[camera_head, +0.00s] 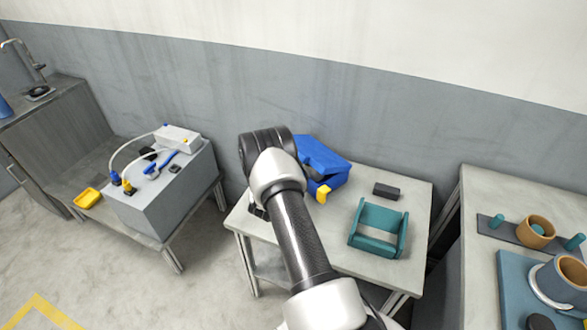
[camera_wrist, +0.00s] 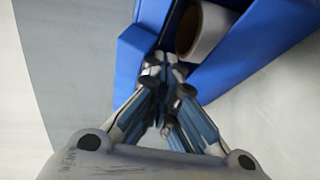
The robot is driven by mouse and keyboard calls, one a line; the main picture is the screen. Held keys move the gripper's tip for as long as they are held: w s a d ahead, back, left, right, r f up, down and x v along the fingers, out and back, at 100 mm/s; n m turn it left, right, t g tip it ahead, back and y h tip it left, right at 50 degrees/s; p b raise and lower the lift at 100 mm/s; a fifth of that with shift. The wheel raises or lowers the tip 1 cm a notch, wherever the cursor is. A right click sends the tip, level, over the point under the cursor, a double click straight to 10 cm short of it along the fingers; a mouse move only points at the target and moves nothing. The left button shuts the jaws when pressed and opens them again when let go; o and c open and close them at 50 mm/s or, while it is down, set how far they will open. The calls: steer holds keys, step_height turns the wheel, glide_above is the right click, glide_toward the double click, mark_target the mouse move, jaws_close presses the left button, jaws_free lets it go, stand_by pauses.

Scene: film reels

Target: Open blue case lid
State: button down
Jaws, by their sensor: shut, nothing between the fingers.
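The blue case (camera_head: 322,165) stands on the middle table in the head view, partly hidden behind my arm. A yellow piece (camera_head: 323,193) shows at its front. In the wrist view the case (camera_wrist: 133,50) fills the top, with its blue lid panel (camera_wrist: 265,45) tilted at the right. The lid is at least partly open, since a pale roll with a brown end (camera_wrist: 205,35) shows in the gap. My gripper (camera_wrist: 165,65) is shut and empty, its fingertips at the gap between the blue parts. I cannot tell whether they touch.
A teal holder (camera_head: 378,228) and a dark block (camera_head: 386,191) stand right of the case on the table (camera_head: 345,262). A grey box (camera_head: 165,195) with cables is at the left. Another table (camera_head: 475,205) with cups is at the right. The wall is close behind.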

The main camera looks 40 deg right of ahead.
mark_target(301, 155)
steer(key=shift+s+d+r+p, duration=0.1)
steer(key=shift+d+r+p, duration=0.1)
steer(key=shift+d+r, duration=0.35)
steer(key=shift+s+d+r+p, duration=0.1)
steer(key=shift+d+r+p, duration=0.2)
steer(key=shift+r, duration=0.4)
steer(key=shift+d+r+p, duration=0.15)
steer(key=shift+d+r, duration=0.3)
steer(key=shift+r, duration=0.2)
steer(key=shift+d+r, duration=0.1)
steer(key=shift+s+d+r+p, duration=0.1)
steer(key=shift+d+r+p, duration=0.05)
steer(key=shift+d+r, duration=0.9)
steer(key=shift+s+d+r+p, duration=0.15)
steer(key=shift+d+r, duration=0.6)
steer(key=shift+d, duration=0.45)
steer(key=shift+w, duration=0.1)
steer(key=shift+s+d+r+b, duration=0.15)
steer(key=shift+d+r, duration=0.2)
steer(key=shift+d, duration=0.5)
steer(key=shift+d+r+b, duration=0.1)
steer(key=shift+d+r, duration=0.3)
steer(key=shift+d, duration=0.5)
steer(key=shift+s+d+r+b, duration=0.15)
steer(key=shift+d+r, duration=0.2)
steer(key=shift+d, duration=0.5)
